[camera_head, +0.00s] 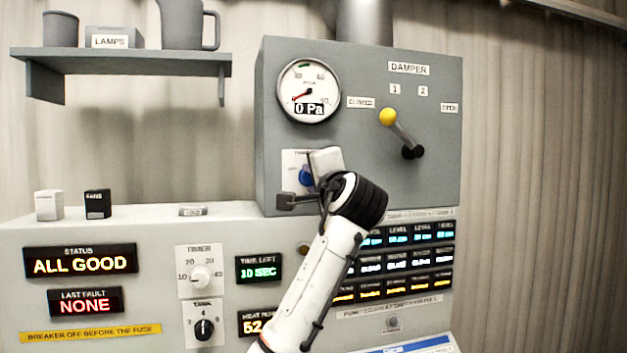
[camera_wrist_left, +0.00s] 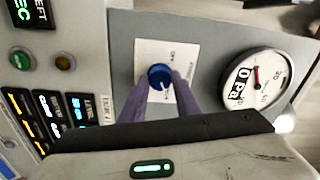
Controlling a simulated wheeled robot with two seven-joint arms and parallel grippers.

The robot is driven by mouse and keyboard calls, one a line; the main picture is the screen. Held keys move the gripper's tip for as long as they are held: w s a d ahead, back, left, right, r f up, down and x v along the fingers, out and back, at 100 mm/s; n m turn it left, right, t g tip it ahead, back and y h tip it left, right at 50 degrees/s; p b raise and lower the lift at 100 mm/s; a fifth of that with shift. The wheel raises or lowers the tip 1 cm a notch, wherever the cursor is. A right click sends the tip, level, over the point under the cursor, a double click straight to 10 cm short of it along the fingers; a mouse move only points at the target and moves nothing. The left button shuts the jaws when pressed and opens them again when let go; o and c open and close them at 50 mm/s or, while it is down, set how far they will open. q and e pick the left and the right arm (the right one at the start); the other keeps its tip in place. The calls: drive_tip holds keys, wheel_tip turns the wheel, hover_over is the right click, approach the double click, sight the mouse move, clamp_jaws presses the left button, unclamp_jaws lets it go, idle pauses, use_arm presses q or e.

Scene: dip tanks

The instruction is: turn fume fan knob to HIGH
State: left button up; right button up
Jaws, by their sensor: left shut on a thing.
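The blue fan knob (camera_head: 305,177) sits on a white plate at the lower left of the grey upper box. Much of the knob and plate is hidden by my left gripper (camera_head: 311,186). In the left wrist view the round knob (camera_wrist_left: 160,77) shows between my two finger ends, which are shut on its sides. A small label reading OFF shows left of the knob; the knob's pointer direction is too small to tell. The right gripper is not in view.
A pressure gauge (camera_head: 309,91) above the knob reads 0 Pa. A yellow-tipped damper lever (camera_head: 389,117) stands to the right. Below are timer (camera_head: 200,277) and tank (camera_head: 204,327) knobs and lit displays. A shelf (camera_head: 120,61) with mugs is at upper left.

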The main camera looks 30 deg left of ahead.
use_arm(q)
drive_tip(key=shift+f, duration=0.1)
drive_tip(key=o, duration=1.1)
drive_tip(key=shift+c, duration=0.2)
drive_tip(key=b+v, duration=0.2)
drive_tip(key=v, duration=0.8)
drive_tip(key=shift+d+b, duration=0.2)
drive_tip(key=shift+b, duration=0.15)
drive_tip(key=shift+s, duration=0.1)
